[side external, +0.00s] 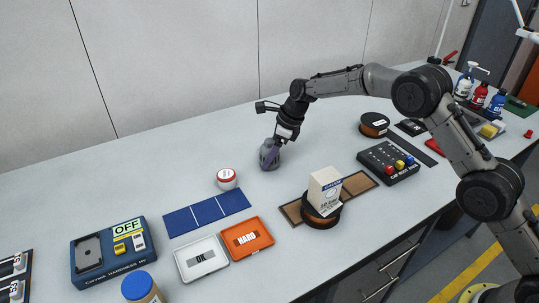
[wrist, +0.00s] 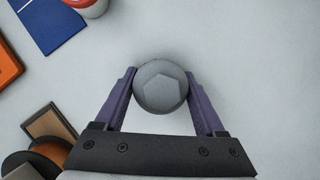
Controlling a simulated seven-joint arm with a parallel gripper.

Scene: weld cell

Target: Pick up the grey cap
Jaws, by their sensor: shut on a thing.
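The grey cap (wrist: 160,87) is round with a faceted top. In the wrist view it sits between the two purple fingers of my gripper (wrist: 160,95), which touch it on both sides. In the side external view my gripper (side external: 270,153) points down at the table, and the grey cap (side external: 269,158) shows at its fingertips, partly hidden by them. My gripper is shut on the cap. I cannot tell whether the cap touches the table or is slightly above it.
A red-and-white round container (side external: 227,179) stands to the left. A blue panel (side external: 206,213), an orange tray (side external: 247,238) and a white tray (side external: 202,259) lie nearer the front. A white box (side external: 324,188) stands on a spool to the right. The table behind the cap is clear.

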